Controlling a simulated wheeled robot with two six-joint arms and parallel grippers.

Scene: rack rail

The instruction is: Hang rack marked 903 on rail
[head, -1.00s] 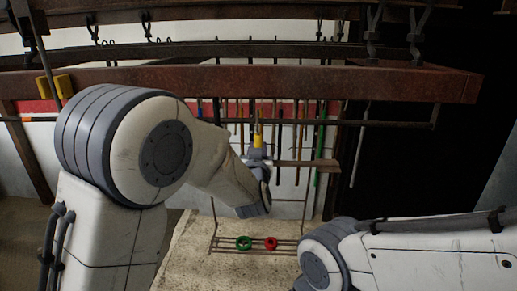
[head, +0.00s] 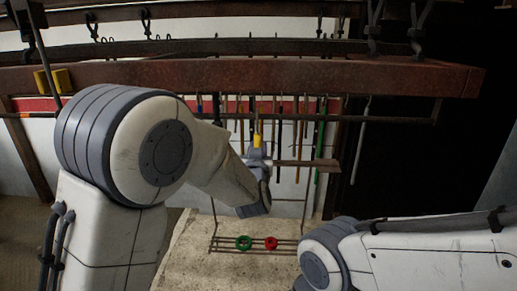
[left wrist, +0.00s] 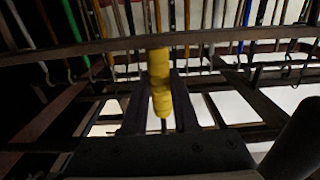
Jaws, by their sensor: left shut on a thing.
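My left gripper (head: 258,152) is shut on a yellow grip (head: 257,140), which appears to belong to a hanging wire rack (head: 225,250). The yellow grip also shows between the two dark fingers in the left wrist view (left wrist: 160,85). The rack has a flat brown top bar (head: 310,163), thin side wires and a wire bottom holding a green ring (head: 243,243) and a red ring (head: 270,243). I cannot read a number on it. A thin dark rail (head: 400,122) runs under the thick beam, above and right of the rack. My right gripper is out of view.
A thick reddish-brown beam (head: 300,78) spans the view above my left gripper. Several rods and tools hang behind the rack, including a green one (head: 320,150). A grey rod (head: 360,150) hangs at right. My right arm fills the lower right.

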